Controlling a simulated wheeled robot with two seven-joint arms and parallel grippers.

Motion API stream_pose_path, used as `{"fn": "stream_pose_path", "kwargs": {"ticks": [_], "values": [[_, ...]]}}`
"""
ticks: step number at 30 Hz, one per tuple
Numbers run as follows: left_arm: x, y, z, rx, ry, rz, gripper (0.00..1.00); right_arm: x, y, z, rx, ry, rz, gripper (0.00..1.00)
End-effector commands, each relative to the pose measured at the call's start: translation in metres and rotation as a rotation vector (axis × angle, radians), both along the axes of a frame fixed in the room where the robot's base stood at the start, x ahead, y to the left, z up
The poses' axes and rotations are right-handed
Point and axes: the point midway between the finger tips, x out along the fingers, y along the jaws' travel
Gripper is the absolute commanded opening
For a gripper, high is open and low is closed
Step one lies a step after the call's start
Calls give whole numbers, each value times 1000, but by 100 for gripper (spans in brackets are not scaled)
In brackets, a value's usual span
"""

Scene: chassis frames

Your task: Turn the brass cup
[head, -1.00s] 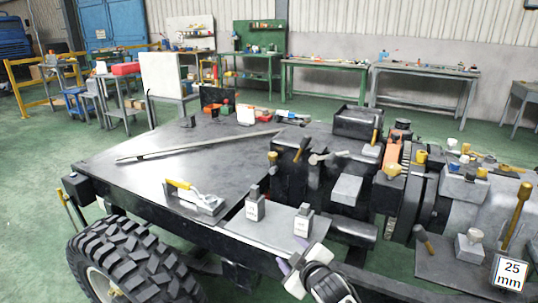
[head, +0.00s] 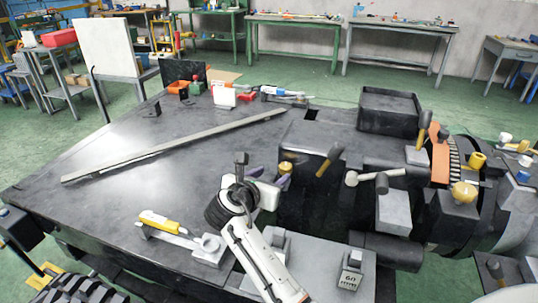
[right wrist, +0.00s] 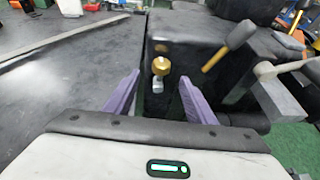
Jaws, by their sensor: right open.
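A small brass cup (head: 287,166) sits on the near side face of a black block (head: 318,152), at the middle of the head view. In the right wrist view the brass cup (right wrist: 160,66) is straight ahead, with a pale stem-like piece below it. My right gripper (head: 271,178) is open and empty, with its purple fingers close to the cup. In the right wrist view the fingers (right wrist: 158,97) stand left and right of the cup, which appears beyond their tips; I cannot tell the exact gap. My left gripper is not in view.
A yellow-handled hammer (head: 329,160) lies against the block, right of the cup. Another brass knob (head: 464,192) is farther right. A long metal bar (head: 175,146) and a yellow-handled tool (head: 165,224) lie on the dark deck.

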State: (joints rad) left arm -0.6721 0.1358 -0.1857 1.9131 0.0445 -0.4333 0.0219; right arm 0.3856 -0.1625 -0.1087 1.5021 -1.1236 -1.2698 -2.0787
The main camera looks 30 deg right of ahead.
Motion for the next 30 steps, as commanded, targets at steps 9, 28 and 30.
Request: {"fn": "stream_pose_path", "kwargs": {"ticks": [9,28,30], "values": [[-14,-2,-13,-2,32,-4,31,24,-35,-17,-14,14,-2,50],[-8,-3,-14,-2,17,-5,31,54,-76,-39,-9,11,2,50],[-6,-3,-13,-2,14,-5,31,54,-76,-39,-9,10,1,50]]}}
